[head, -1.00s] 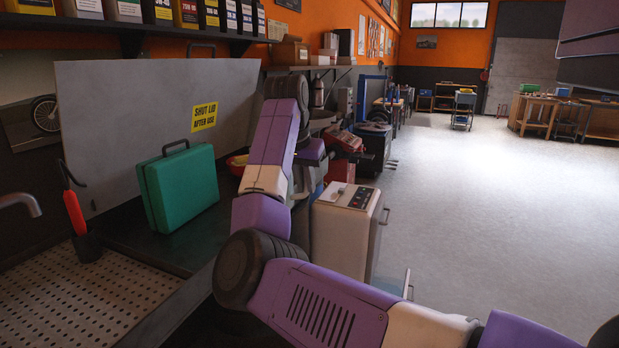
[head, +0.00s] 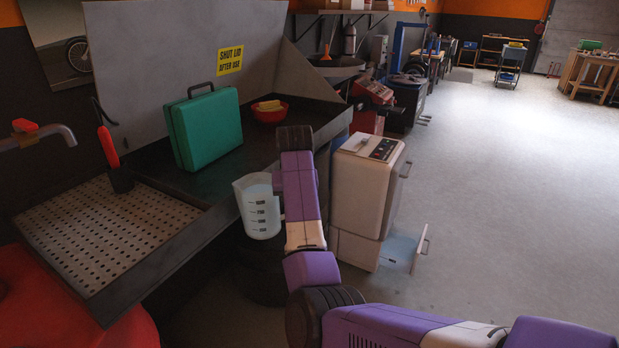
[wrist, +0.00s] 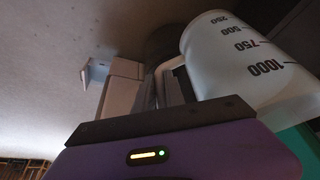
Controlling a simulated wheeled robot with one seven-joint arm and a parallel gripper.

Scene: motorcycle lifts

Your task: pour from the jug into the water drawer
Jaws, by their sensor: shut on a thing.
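The jug (head: 260,207) is a translucent measuring jug with dark marks. It looks upright in the head view, held in the air near the front edge of the wash bench. In the wrist view the jug (wrist: 250,65) fills the upper right. My gripper (wrist: 172,85) is shut on its handle side; my arm hides the gripper in the head view. The water drawer (head: 401,251) is a pale blue tray pulled out low from a cream machine (head: 365,195), to the right of the jug and below it. I cannot tell the water level in the drawer.
A green case (head: 206,128) and a red bowl (head: 269,112) with a yellow sponge stand on the wash bench (head: 190,262). A dark drum (head: 262,275) stands below the jug. The floor (head: 500,170) right of the machine is clear.

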